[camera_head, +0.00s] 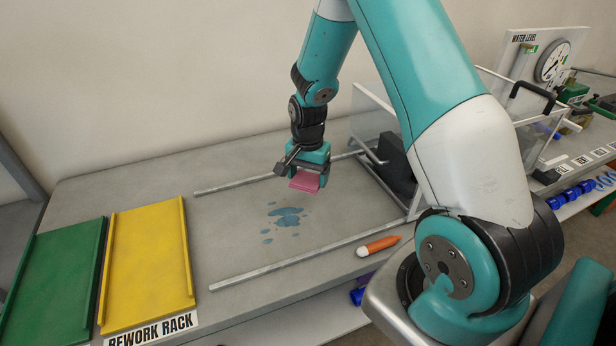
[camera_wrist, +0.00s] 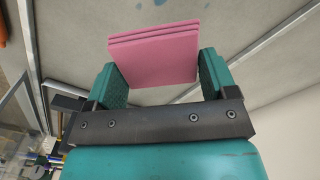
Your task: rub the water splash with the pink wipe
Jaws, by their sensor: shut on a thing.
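The pink wipe (camera_head: 305,181) is a folded pink pad held in my gripper (camera_head: 304,172). In the wrist view the wipe (camera_wrist: 155,55) sits between the two teal fingers of my gripper (camera_wrist: 158,80), which are shut on it. The water splash (camera_head: 287,217) is a blue patch with several small drops on the grey bench top. My gripper and the wipe are above the bench, just behind the splash in the head view. A bit of the splash (camera_wrist: 180,4) shows at the top edge of the wrist view; the wipe may hide more of it.
Two metal rails (camera_head: 290,263) run along the bench on either side of the splash. A yellow tray (camera_head: 146,265) and a green tray (camera_head: 50,282) lie at the left. An orange marker-like tool (camera_head: 378,246) lies near the front edge. A dark block (camera_head: 396,165) stands right of my gripper.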

